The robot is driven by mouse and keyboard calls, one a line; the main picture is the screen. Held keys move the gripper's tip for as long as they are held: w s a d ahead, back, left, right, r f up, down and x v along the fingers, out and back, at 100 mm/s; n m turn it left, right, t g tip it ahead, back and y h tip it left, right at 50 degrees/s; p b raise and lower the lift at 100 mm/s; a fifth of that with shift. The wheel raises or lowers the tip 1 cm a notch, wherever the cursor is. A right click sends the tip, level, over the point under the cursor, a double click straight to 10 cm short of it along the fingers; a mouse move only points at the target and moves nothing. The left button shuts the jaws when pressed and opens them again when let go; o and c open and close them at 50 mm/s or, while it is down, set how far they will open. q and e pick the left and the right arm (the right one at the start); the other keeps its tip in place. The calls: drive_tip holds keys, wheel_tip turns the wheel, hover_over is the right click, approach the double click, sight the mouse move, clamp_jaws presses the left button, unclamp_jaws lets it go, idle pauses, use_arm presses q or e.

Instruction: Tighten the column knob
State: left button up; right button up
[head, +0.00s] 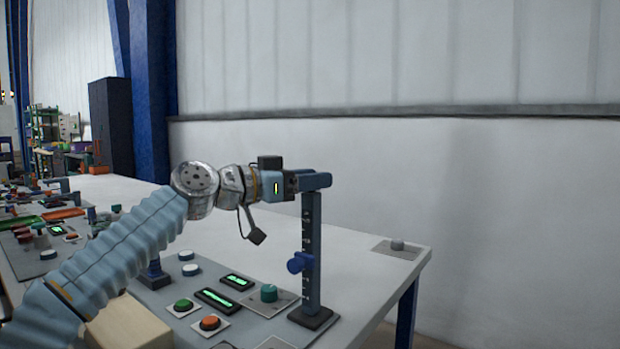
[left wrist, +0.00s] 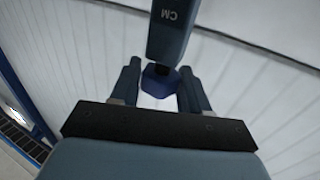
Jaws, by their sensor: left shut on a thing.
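The column (head: 313,235) is a blue-grey upright post with a ruler scale, standing on a dark foot. A blue sliding knob (head: 300,262) sits on its lower half. My left gripper (head: 316,181) is level at the top of the column, with its fingers reaching there from the left. In the left wrist view, a dark blue angular knob (left wrist: 160,80) sits between the fingertips of my left gripper (left wrist: 160,92), at the end of the column (left wrist: 170,28) marked CM. My left gripper is shut on this knob; the fingers hide it in the head view. My right gripper is not in view.
Left of the column, the panel holds a teal knob (head: 269,293), green display panels (head: 217,299), a green button (head: 183,305) and an orange button (head: 210,323). A grey plate with a knob (head: 397,247) lies near the table's right corner.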

use_arm(q)
drive_tip(key=shift+w+r+m+g+h+p, duration=0.1)
drive_tip(key=shift+m+g+h+p, duration=0.2)
drive_tip(key=shift+m+g+h, duration=0.65)
drive_tip(key=shift+m+g, duration=0.25)
drive_tip(key=shift+g, duration=0.5)
drive_tip(key=shift+f+g, duration=0.2)
drive_tip(key=shift+g, duration=0.1)
drive_tip(key=o, duration=0.9)
drive_tip(key=shift+b+v, duration=1.3)
drive_tip(key=shift+v, duration=5.65)
drive_tip(key=shift+d+r, duration=0.1)
